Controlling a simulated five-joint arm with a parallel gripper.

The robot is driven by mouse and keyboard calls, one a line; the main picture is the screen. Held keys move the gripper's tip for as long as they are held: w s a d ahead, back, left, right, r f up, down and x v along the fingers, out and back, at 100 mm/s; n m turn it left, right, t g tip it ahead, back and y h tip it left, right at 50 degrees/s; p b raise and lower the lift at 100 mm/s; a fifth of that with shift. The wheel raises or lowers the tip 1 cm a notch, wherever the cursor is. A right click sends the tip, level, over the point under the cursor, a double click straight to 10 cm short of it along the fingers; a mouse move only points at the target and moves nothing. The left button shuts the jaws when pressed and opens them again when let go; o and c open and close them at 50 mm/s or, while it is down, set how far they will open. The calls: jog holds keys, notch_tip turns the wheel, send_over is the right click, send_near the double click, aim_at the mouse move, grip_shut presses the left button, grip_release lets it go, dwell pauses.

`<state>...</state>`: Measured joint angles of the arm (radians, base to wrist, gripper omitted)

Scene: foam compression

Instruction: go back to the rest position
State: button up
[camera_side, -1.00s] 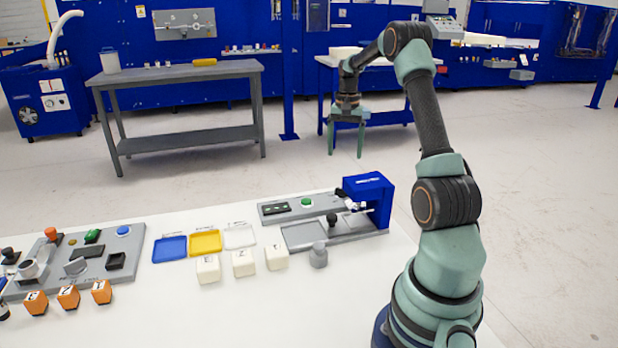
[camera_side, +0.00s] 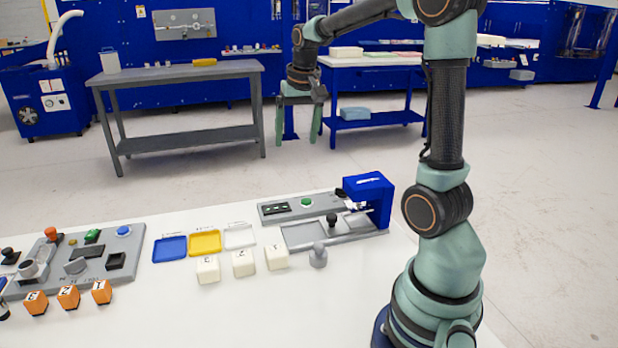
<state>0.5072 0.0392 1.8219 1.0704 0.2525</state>
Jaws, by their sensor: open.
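My gripper (camera_side: 296,140) hangs in the air above and beyond the far edge of the white table (camera_side: 240,310). Its two green fingers point down and stand apart, with nothing between them. The arm rises from its base at the table's right side and reaches left at the top of the picture. The gripper touches nothing that I can see.
A grey bench (camera_side: 180,75) stands behind.

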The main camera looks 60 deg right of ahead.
jog(key=s+a+n+t, duration=0.1)
jog(key=s+a+n, duration=0.3)
jog(key=a, duration=0.6)
jog(key=s+a+n+t+y, duration=0.1)
jog(key=s+a+n+t, duration=0.1)
jog(key=a, duration=0.8)
jog(key=s+n, duration=0.1)
jog(key=n, duration=0.1)
jog(key=shift+s+a+n+t, duration=0.15)
jog(key=shift+s+n+t, duration=0.15)
jog(key=shift+s, duration=0.1)
jog(key=shift+r, duration=0.15)
